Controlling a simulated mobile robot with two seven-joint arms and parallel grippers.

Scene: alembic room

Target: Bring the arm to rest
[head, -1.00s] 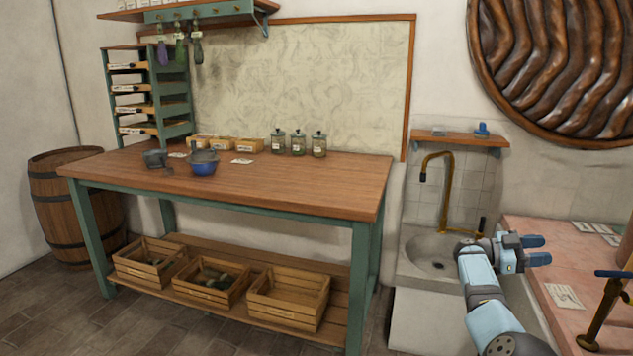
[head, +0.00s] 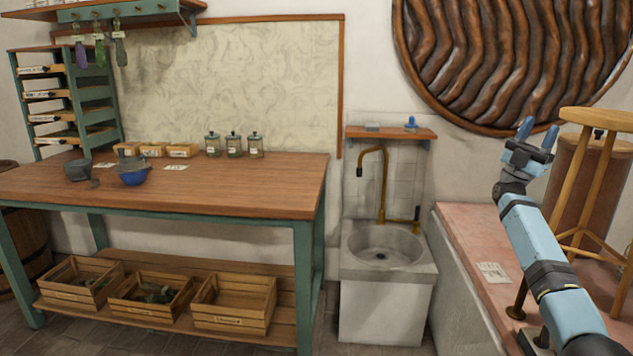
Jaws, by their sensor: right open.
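My right gripper (head: 537,133) is raised at the right of the head view, its two blue fingers pointing up and spread apart with nothing between them. Its light blue arm comes in from the bottom right, over the pink counter (head: 465,246). In the picture the gripper lies against the lower edge of the round carved wall piece (head: 505,55); I cannot tell how far apart they are. My left gripper is not in view.
A wooden stand (head: 592,118) and a brown cylinder (head: 570,190) stand close to the right arm. A stone sink (head: 386,268) with a brass tap (head: 384,185) is at centre. A long wooden table (head: 230,190) fills the left, with bowls and jars on it and crates below.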

